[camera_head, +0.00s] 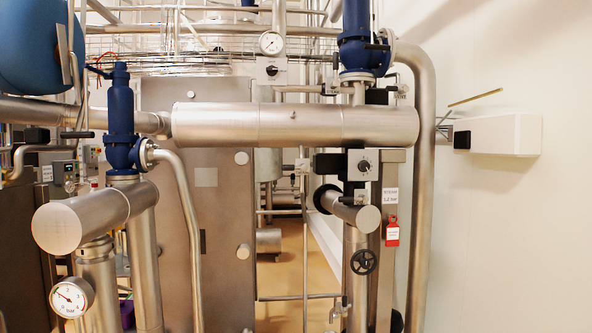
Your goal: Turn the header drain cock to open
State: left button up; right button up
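A small metal cock-like fitting (340,309) shows low in the picture, right of the middle, beside a vertical steel pipe. It may be the drain cock; no label on it can be read, and its handle position is too small to tell. A thick horizontal steel header (290,124) crosses the upper middle. A shorter capped steel header (82,220) is at the left. Neither of my grippers is in view.
A black handwheel (363,262) and a red tag (392,232) are above the fitting. A pressure gauge (71,297) is at lower left. Blue valves (121,115) stand on the pipes. A steel cabinet (215,215) fills the middle; a narrow floor strip (318,270) shows beside it.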

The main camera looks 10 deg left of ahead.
aim_at(303, 168)
jog(key=i+j+z, duration=0.25)
jog(key=i+j, duration=0.3)
jog(key=i+j+z, duration=0.3)
jog(key=i+j, duration=0.2)
jog(key=j, duration=0.2)
